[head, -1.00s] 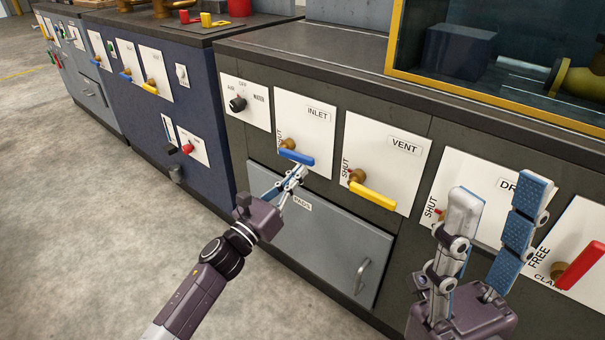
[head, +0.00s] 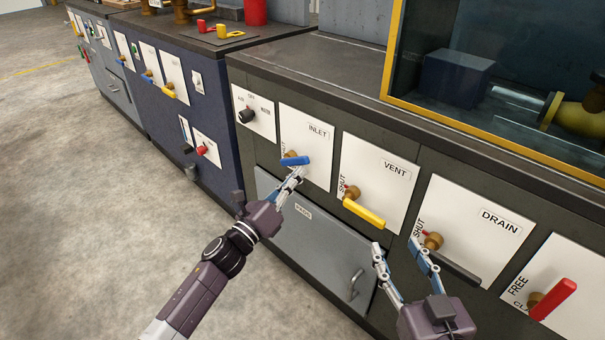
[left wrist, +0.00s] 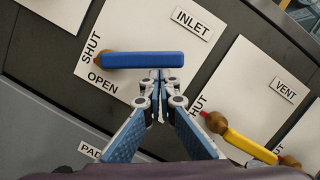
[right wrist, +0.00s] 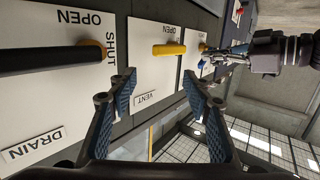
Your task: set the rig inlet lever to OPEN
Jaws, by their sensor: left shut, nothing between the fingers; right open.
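The blue inlet lever (head: 297,161) sits on the white INLET panel (head: 318,172), its brass pivot at the left end. My right gripper (head: 396,243) is open and empty, in front of the area between the VENT and DRAIN panels.
The yellow vent lever (head: 364,212), black drain lever (head: 459,267) and red lever (head: 554,299) stick out to the right. A selector knob (head: 247,116) is left of the INLET panel. A grey drawer (head: 310,245) with a handle lies below. Open floor (head: 80,220) is on the left.

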